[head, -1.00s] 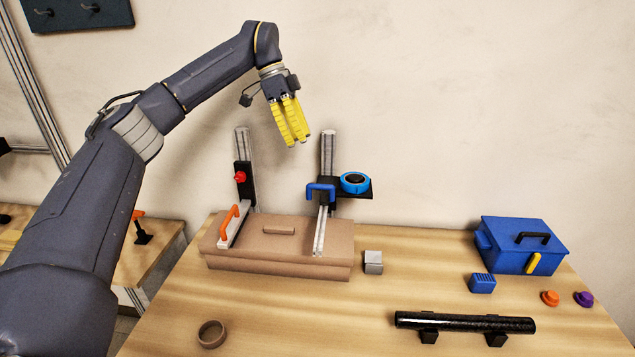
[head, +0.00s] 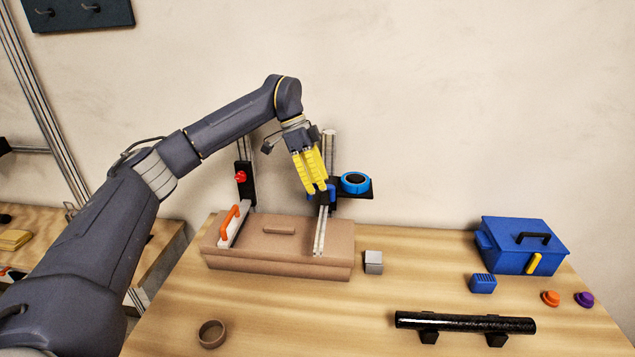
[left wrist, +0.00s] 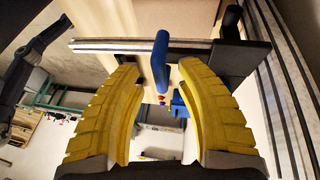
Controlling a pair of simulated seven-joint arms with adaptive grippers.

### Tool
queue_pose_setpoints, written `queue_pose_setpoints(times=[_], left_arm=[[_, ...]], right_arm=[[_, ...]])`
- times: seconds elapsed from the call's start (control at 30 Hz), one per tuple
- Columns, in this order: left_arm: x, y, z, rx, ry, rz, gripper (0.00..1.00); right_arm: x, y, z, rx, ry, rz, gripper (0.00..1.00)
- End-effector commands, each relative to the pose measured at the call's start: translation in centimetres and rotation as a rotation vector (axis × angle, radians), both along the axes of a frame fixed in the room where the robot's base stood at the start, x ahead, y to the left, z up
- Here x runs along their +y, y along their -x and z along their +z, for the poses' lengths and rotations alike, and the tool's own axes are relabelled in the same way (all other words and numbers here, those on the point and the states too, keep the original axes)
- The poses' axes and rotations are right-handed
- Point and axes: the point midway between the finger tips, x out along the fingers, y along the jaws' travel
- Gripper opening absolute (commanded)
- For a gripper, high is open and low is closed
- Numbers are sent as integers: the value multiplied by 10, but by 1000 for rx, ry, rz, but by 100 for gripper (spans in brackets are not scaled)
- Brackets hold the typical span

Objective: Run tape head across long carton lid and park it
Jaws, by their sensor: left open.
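The long brown carton (head: 285,265) lies on the table with its lid (head: 275,243) on top. The tape head stands over it: a blue handle (head: 331,196) on a black carriage, with a blue tape roll (head: 355,182) at its right and a metal rail (head: 320,235) running across the lid. My left gripper (head: 318,190) is open, its yellow fingers pointing down at the blue handle and partly hiding it. In the left wrist view the blue handle (left wrist: 161,62) shows between and just beyond the open fingertips (left wrist: 158,78). I cannot tell whether they touch it. My right gripper is out of view.
A second upright with a red knob (head: 240,177) and an orange handle (head: 229,226) stands at the carton's left. A grey block (head: 373,262), a blue toolbox (head: 520,246), a black tube (head: 465,322) on stands and a brown ring (head: 211,334) sit around it. The front middle is clear.

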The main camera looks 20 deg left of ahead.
Motion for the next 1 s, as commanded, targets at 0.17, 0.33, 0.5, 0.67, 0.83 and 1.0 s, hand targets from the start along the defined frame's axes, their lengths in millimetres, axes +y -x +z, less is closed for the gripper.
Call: queue_pose_setpoints(times=[0.17, 0.33, 0.5, 0.67, 0.83, 1.0], left_arm=[[0, 0, -1, 0, 0, 0, 36], [0, 0, -1, 0, 0, 0, 34], [0, 0, -1, 0, 0, 0, 14], [0, 0, -1, 0, 0, 1, 0], [0, 0, -1, 0, 0, 1, 0], [0, 0, -1, 2, -1, 0, 0]], right_arm=[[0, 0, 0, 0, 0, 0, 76], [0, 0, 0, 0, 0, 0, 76], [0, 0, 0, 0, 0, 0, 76], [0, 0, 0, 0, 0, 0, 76], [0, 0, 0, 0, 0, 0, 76], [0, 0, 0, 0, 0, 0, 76]])
